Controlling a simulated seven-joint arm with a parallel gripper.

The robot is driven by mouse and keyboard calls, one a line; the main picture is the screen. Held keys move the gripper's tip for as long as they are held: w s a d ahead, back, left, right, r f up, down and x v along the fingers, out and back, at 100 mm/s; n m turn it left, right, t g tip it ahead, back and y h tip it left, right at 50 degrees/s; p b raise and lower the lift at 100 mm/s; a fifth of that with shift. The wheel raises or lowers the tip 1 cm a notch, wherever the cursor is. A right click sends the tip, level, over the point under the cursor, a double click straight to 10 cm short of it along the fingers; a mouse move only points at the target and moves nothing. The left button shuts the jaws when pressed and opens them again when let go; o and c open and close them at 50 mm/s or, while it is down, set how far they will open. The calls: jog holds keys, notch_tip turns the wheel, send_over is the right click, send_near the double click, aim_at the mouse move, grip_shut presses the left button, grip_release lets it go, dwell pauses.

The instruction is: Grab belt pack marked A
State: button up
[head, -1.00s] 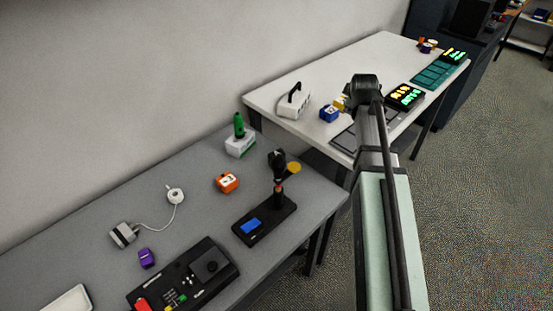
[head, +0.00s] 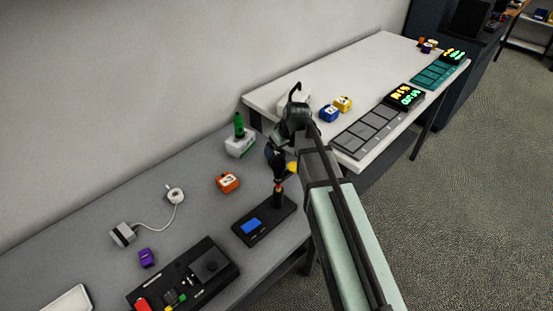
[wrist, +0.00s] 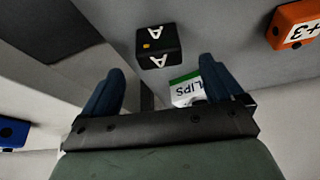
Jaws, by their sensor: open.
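The belt pack marked A (wrist: 158,47) is a small black block with white A letters and a small orange mark, seen in the wrist view on the grey table. It lies ahead of my gripper (wrist: 162,66), roughly centred between the two blue fingertips. The fingers are apart with nothing held between them. In the head view my gripper (head: 276,146) hangs over the far right part of the grey table, and I cannot make out the pack there; the arm and a dark stand seem to cover it.
An orange +3 block (wrist: 295,26) lies farther right.

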aim_at(277, 153)
jog(key=shift+x, duration=2.95)
jog(key=shift+r, duration=0.1)
jog(key=c, duration=1.1)
